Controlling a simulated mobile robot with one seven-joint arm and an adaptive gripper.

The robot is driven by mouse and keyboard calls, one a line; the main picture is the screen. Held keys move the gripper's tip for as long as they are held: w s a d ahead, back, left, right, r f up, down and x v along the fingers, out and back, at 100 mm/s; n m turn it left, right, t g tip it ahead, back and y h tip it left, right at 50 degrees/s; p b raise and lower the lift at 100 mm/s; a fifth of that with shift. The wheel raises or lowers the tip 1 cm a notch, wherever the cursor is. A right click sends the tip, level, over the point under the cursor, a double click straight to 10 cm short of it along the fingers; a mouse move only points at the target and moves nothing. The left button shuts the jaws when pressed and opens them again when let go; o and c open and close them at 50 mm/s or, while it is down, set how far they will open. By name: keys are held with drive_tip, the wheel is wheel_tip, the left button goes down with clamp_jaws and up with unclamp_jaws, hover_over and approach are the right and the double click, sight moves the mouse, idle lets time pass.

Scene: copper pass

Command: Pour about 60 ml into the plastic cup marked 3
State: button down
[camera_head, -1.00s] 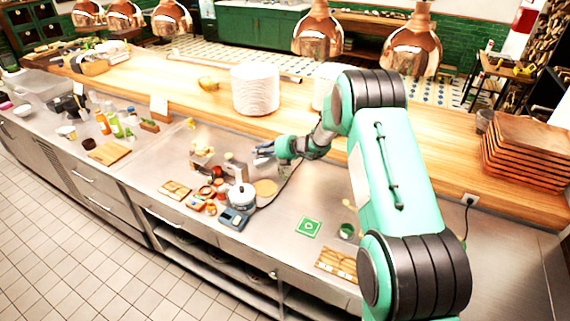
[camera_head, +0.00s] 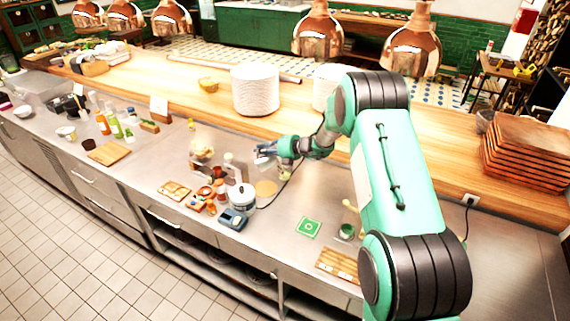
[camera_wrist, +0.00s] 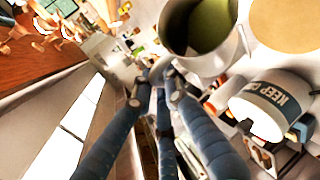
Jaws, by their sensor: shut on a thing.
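My gripper (camera_wrist: 158,82) is shut on the handle of a grey metal pitcher (camera_wrist: 178,38). The wrist view looks into the pitcher, which holds a yellow-green content. In the head view my gripper (camera_head: 272,153) is over the steel counter, behind the kettle and the round board, and the pitcher is too small there to make out well. A cup marked 3 cannot be made out in either view.
A white vessel lettered "KEEP" (camera_wrist: 262,103) is right of the pitcher in the wrist view. A white kettle (camera_head: 242,197), blue-grey scale (camera_head: 233,219) and small jars crowd the counter. A green mat (camera_head: 308,227) and dark green container (camera_head: 347,231) stand right. Plates (camera_head: 255,90) are behind.

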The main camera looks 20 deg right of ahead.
drive_tip(key=shift+d+r+y, duration=0.3)
drive_tip(key=shift+d+r, duration=0.05)
drive_tip(key=shift+d, duration=0.05)
idle(0.5)
drive_tip(key=shift+d+r+m+y+p, duration=0.3)
drive_tip(key=shift+d+m, duration=0.1)
drive_tip(key=shift+d, duration=0.3)
drive_tip(key=shift+a+f, duration=0.1)
drive_tip(key=shift+a+f+b, duration=0.3)
drive_tip(key=shift+a+b, duration=0.35)
drive_tip(key=shift+a, duration=0.05)
drive_tip(key=shift+a+n+h+p, duration=0.35)
drive_tip(key=shift+n+h, duration=0.05)
drive_tip(key=shift+h, duration=0.1)
drive_tip(key=shift+a+f+n+h+p, duration=0.3)
drive_tip(key=shift+a+f+h+p, duration=0.2)
drive_tip(key=shift+h, duration=0.1)
drive_tip(key=shift+a+f, duration=0.2)
drive_tip(key=shift+f, duration=0.05)
drive_tip(key=shift+a+f+n+g+h, duration=0.1)
drive_tip(key=shift+f+n+g+h, duration=0.2)
drive_tip(key=shift+h, duration=0.1)
